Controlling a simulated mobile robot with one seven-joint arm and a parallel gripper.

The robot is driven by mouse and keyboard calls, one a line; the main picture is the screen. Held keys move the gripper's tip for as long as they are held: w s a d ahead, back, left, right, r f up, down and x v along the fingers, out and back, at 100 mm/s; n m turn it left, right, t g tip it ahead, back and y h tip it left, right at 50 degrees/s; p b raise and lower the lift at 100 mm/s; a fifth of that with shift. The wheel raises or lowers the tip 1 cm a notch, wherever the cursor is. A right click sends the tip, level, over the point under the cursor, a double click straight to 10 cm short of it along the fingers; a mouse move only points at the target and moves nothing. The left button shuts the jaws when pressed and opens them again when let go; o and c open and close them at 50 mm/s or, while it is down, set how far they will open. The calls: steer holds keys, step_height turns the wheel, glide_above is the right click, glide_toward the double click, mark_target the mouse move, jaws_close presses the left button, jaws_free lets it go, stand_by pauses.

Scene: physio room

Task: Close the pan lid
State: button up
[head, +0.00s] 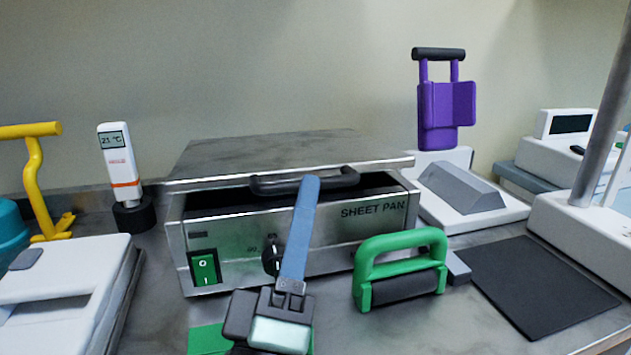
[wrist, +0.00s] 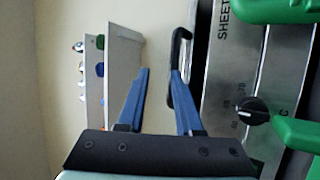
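The sheet pan (head: 350,235) is a silver box with a grey lid (head: 260,155). The lid is partly raised, with a dark gap beneath its front edge. A black bar handle (head: 268,187) is on the lid's front edge; it also shows in the wrist view (wrist: 177,48). My gripper (head: 308,184) is in front of the pan, its blue finger overlapping the handle in the head view. In the wrist view my gripper (wrist: 158,72) has its fingers apart with nothing between them. The right finger overlaps the handle's near end; I cannot tell whether they touch.
A green-framed roller handle (head: 402,268) stands in front of the pan at right. A black dial (wrist: 252,110) and a green switch (head: 204,268) are on the pan's front. A white device (head: 65,290) is left; a dark mat (head: 540,285) lies right.

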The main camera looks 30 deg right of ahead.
steer(key=b+v, duration=0.1)
steer(key=v, duration=0.4)
steer(key=shift+s+a+f, duration=0.1)
steer(key=shift+s, duration=0.2)
steer(key=a+r+m+t+y+p, duration=0.1)
steer(key=a+r+m+t+y, duration=0.3)
steer(key=a+r+y, duration=0.55)
steer(key=a+r+m+t+y, duration=0.4)
steer(key=r+y, duration=0.3)
steer(key=r, duration=0.5)
step_height(320, 180, up, 33)
steer(key=n+t+p, duration=0.1)
steer(key=p, duration=3.3)
steer(key=shift+w, duration=0.4)
steer(key=shift+a+r, duration=0.1)
steer(key=shift+r, duration=0.05)
